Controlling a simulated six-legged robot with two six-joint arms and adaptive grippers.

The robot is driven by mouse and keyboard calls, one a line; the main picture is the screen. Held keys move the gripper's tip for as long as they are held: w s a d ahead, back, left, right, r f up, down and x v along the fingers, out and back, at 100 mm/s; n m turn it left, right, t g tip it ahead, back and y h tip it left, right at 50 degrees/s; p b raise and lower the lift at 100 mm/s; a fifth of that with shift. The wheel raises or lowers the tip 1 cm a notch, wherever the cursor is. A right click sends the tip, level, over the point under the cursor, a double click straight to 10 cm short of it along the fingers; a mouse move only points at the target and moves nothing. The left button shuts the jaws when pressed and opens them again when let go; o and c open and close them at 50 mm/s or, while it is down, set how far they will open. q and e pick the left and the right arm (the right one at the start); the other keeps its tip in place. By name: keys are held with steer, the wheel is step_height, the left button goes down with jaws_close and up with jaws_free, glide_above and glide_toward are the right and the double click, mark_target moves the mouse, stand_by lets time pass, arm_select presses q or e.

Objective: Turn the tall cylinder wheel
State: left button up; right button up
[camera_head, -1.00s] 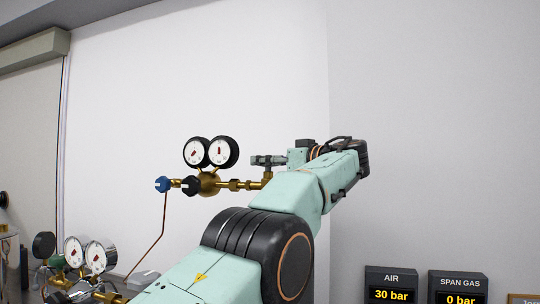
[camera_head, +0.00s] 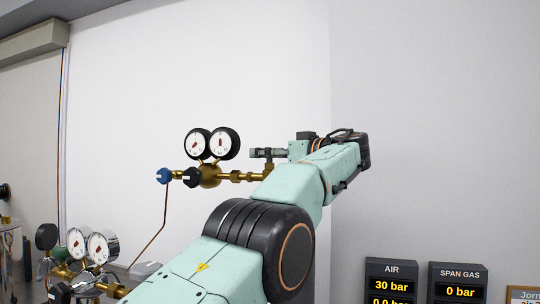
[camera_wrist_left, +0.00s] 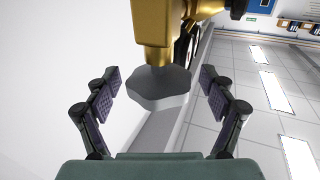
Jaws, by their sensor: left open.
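The wheel (camera_wrist_left: 158,88) is a grey lobed knob under a brass valve body (camera_wrist_left: 155,30) in the left wrist view. My left gripper (camera_wrist_left: 160,78) is open, with one dark padded finger on each side of the wheel. Gaps show between both fingers and the wheel. In the head view my left gripper (camera_head: 262,153) is beside the right end of a brass regulator assembly (camera_head: 210,176) with two round gauges. My right gripper is not in view.
A second regulator with chrome gauges (camera_head: 103,247) stands at the lower left. A copper tube (camera_head: 152,240) drops from the blue knob (camera_head: 163,176). AIR (camera_head: 391,285) and SPAN GAS (camera_head: 459,286) displays are at the lower right. White wall lies behind the regulator.

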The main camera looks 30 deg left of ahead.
arm_select(q)
steer(key=s+d, duration=0.1)
steer(key=d, duration=1)
steer(key=shift+s+d, duration=0.35)
steer(key=shift+s, duration=0.05)
steer(key=shift+s, duration=0.1)
steer(key=a, duration=0.3)
steer(key=w+a, duration=0.1)
steer(key=a, duration=0.6)
steer(key=shift+w+a+r, duration=0.1)
steer(key=shift+w+a, duration=0.5)
steer(key=shift+a, duration=0.35)
steer(key=shift+s, duration=0.1)
